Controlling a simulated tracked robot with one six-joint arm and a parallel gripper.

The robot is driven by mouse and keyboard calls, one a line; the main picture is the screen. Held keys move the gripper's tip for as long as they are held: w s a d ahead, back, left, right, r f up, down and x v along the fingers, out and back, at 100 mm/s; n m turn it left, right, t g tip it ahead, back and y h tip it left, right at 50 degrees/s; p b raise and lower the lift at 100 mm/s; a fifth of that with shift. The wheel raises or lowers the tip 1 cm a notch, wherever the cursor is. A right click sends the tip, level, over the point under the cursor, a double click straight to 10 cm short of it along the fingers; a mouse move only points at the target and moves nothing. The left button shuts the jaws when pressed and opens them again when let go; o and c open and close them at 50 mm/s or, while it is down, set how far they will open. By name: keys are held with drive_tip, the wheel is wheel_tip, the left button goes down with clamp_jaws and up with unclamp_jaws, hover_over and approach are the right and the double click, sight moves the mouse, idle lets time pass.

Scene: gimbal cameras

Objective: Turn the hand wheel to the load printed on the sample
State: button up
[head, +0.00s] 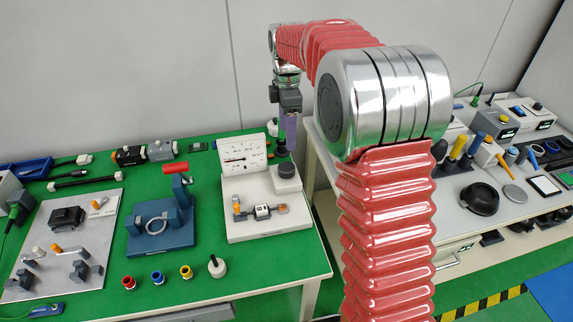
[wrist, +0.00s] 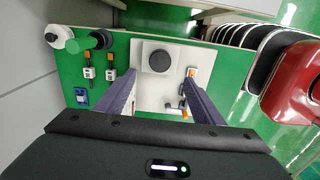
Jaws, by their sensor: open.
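The tester (head: 240,222) is a white base plate with an upright dial (head: 240,157), whose thin needle lies roughly level. Its dark round hand wheel (head: 287,170) sits on a white block at the back right. It also shows in the wrist view (wrist: 160,61), just beyond and between the fingertips. The sample (head: 262,211) lies in the fixture at the front of the plate; its print is too small to read. My gripper (head: 290,140) hangs above and behind the wheel, pointing down. In the wrist view its purple fingers (wrist: 157,80) are apart with nothing between them.
The table's right edge is close to the wheel.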

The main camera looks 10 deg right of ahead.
sight(287, 166)
wheel_tip(287, 166, down, 13)
drive_tip(key=shift+f, duration=0.2)
idle(0.4)
drive_tip(key=c, duration=1)
